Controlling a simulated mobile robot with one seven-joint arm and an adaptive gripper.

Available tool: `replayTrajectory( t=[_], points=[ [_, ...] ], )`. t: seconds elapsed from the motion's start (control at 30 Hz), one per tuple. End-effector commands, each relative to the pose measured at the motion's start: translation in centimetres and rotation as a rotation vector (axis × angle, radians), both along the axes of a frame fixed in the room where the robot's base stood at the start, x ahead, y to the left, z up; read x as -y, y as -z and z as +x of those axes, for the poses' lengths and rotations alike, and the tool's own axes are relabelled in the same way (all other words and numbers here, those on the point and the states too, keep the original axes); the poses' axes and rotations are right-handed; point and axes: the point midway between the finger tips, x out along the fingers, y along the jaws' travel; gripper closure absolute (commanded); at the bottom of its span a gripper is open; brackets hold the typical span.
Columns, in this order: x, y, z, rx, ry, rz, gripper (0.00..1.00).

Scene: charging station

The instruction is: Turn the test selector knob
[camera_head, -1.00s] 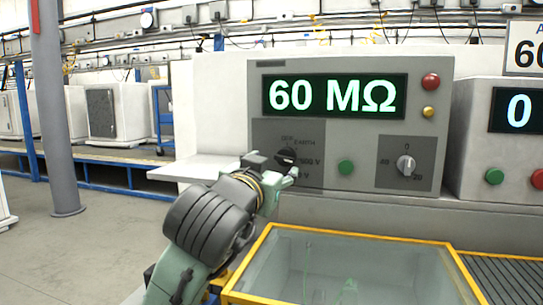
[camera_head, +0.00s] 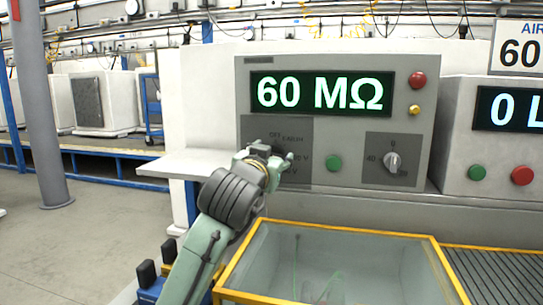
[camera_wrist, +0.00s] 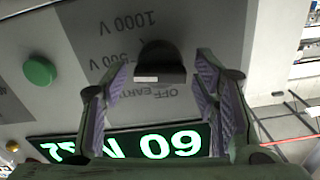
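The test selector knob (camera_wrist: 160,62) is black with a white mark and sits on a dark plate (camera_head: 298,128) lettered OFF, EARTH, 500 V and 1000 V. In the wrist view it lies between the two fingertips of my gripper (camera_wrist: 162,80). The fingers are open, one on each side, with gaps to the knob in the picture; I cannot tell how deep they reach around it. In the head view my gripper (camera_head: 280,163) is in front of the plate and hides the knob. The tester's display (camera_head: 322,92) reads 60 MΩ.
A green button (camera_head: 334,163) and a second, pale knob (camera_head: 392,162) are right of the plate. Red (camera_head: 418,80) and yellow (camera_head: 414,110) buttons are higher up. A yellow-framed glass box (camera_head: 340,236) is below. A white shelf (camera_head: 195,164) juts out at left.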

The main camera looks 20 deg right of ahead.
Motion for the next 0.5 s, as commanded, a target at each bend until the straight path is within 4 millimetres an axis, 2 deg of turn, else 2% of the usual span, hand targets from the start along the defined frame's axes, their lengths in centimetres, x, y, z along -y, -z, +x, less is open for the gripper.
replayTrajectory(
  t=[0.07, 0.5],
  points=[
    [-0.02, -0.01, -0.01, 0.0, 0.0, 0.0, 0.53],
    [-0.02, -0.02, -0.02, 0.0, 0.0, 0.0, 0.83]
  ],
)
